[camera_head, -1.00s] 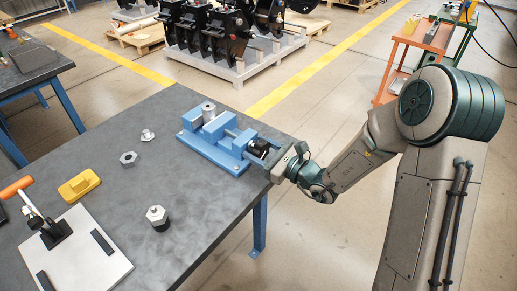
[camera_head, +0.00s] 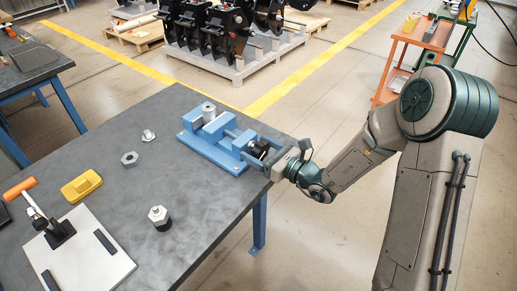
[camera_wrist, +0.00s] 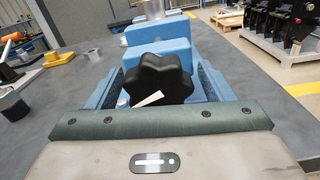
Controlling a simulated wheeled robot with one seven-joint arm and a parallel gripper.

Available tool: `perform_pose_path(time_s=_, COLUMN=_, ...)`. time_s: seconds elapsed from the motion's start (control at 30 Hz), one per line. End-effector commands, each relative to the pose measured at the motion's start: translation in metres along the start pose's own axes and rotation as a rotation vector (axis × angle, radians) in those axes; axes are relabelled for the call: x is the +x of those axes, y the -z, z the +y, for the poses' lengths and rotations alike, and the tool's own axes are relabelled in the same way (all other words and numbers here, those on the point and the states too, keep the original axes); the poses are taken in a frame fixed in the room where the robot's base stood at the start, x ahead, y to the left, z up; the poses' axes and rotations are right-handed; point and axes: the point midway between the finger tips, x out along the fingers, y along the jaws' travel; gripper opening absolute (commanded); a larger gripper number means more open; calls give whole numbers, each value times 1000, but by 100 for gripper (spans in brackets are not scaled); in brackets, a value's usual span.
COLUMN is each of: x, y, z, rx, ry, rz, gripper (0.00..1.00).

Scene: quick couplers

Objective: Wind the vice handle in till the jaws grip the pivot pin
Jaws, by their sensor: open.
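The blue vice (camera_head: 215,140) sits at the right edge of the grey table. The pivot pin (camera_head: 208,111), a grey upright cylinder, stands at the vice's far left end between the blue jaws. It shows partly behind a jaw block in the wrist view (camera_wrist: 153,8); whether the jaws touch it I cannot tell. The vice handle is a black lobed knob (camera_wrist: 158,82) with a white mark, at the vice's near right end. My gripper (camera_head: 268,158) is open at the handle, lined up with it from the right.
On the table are a nut (camera_head: 129,158), a small fitting (camera_head: 148,135), a dark hex-topped coupler (camera_head: 159,217), a yellow block (camera_head: 82,186) and an orange-handled clamp (camera_head: 42,215) on a white plate (camera_head: 85,262).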

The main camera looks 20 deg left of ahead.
Motion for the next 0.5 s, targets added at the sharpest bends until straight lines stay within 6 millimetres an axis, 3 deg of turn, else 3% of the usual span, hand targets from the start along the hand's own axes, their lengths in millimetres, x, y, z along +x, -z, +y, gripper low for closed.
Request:
perform_pose_path(time_s=0.23, x=-19, y=1, z=-1, rx=0, ry=4, rz=2, gripper=75)
perform_pose_path(time_s=0.5, x=-80, y=1, z=-2, rx=0, ry=6, rz=1, gripper=75)
